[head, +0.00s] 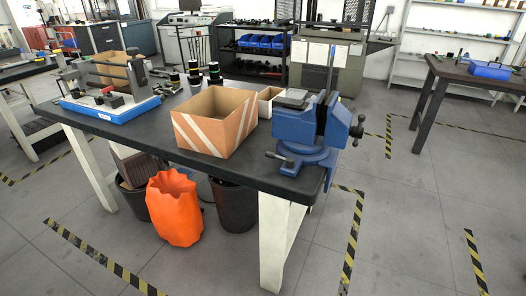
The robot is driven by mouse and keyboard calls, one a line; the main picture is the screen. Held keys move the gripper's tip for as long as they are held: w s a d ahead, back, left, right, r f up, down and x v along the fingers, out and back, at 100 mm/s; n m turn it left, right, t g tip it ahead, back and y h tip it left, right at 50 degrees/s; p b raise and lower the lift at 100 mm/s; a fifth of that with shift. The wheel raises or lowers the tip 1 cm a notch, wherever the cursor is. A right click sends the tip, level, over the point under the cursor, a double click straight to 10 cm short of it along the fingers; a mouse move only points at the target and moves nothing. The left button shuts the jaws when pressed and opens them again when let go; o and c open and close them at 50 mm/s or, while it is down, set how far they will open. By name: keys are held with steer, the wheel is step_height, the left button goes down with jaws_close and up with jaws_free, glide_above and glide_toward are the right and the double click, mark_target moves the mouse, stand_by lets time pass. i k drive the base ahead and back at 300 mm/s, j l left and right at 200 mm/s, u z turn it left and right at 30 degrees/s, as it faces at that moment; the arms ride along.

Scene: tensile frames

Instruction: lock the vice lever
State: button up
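A blue bench vice (300,130) is mounted at the right end of the dark workbench (120,140). Its jaws point up and a grey flat piece (292,98) shows at the left of them. Another dark handle (358,130) shows at the right end of the vice. Whether the lever is locked cannot be told. My gripper is not in view.
An open striped cardboard box (214,120) stands left of the vice, with a smaller box (268,101) behind it. A blue tray (110,108) with parts is at the bench's left. An orange bag (175,208) and dark bins (234,205) are under the bench.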

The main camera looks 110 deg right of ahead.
mark_target(290, 161)
steer(key=z, duration=2.25)
